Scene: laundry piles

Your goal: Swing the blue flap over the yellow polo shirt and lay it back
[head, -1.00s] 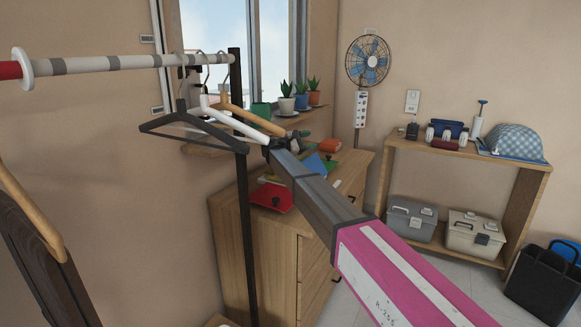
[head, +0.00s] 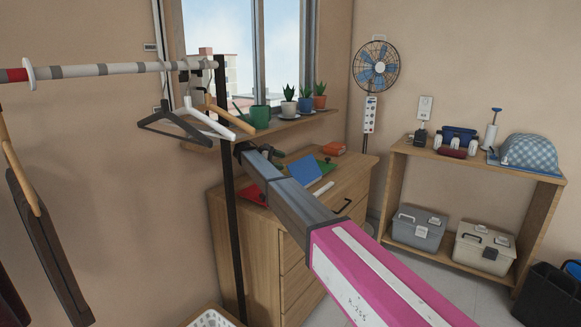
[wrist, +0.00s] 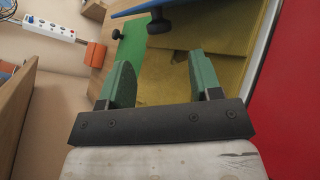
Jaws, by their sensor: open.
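The blue flap (head: 307,173) shows in the head view behind my arm, on top of the wooden dresser. In the wrist view its edge (wrist: 150,7) crosses the top, with a black knob (wrist: 158,23) just beyond my fingers. The yellow polo shirt (wrist: 215,45) lies flat beyond and below my fingers, between a green panel (wrist: 128,42) and a red panel (wrist: 295,80). My gripper (wrist: 158,68) is open and empty, its green fingers apart from the knob. In the head view my arm hides most of the shirt.
The dresser (head: 260,240) stands by the window. Hangers (head: 180,128) hang from a rail whose black post (head: 232,210) stands before the dresser. Potted plants (head: 305,102) line the sill above. A shelf unit (head: 480,170) with boxes stands right.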

